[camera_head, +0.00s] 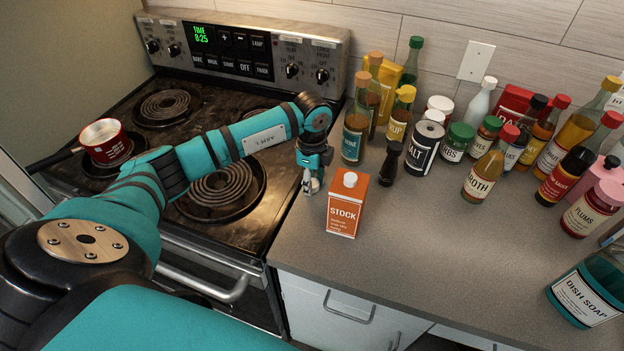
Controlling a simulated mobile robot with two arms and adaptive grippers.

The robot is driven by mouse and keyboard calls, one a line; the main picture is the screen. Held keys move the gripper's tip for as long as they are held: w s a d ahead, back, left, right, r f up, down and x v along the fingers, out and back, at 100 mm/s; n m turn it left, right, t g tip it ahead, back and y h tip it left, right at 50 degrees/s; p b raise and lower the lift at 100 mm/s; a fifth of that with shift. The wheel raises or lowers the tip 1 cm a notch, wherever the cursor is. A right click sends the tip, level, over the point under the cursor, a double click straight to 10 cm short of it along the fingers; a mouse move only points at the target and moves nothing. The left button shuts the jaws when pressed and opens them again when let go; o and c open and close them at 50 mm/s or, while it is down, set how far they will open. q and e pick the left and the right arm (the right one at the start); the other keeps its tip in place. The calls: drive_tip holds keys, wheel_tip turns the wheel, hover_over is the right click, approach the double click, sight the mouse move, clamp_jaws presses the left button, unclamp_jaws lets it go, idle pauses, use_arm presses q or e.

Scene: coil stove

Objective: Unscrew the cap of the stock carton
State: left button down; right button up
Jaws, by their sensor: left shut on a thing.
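My right gripper is not in view.
Several bottles, jars and shakers crowd the back of the counter (420,240), with a dark pepper mill (390,162) nearest the carton. A red pot (105,143) sits on the coil stove (190,110). Dish soap (587,293) stands front right. The counter's front middle is clear.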

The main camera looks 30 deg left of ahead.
use_arm(q)
drive_tip(key=shift+f, duration=0.15)
drive_tip(key=c, duration=0.9)
unclamp_jaws()
drive_tip(key=shift+r, duration=0.3)
wheel_tip(320, 180, up, 12)
drive_tip(key=b, duration=0.3)
drive_tip(key=shift+f, duration=0.1)
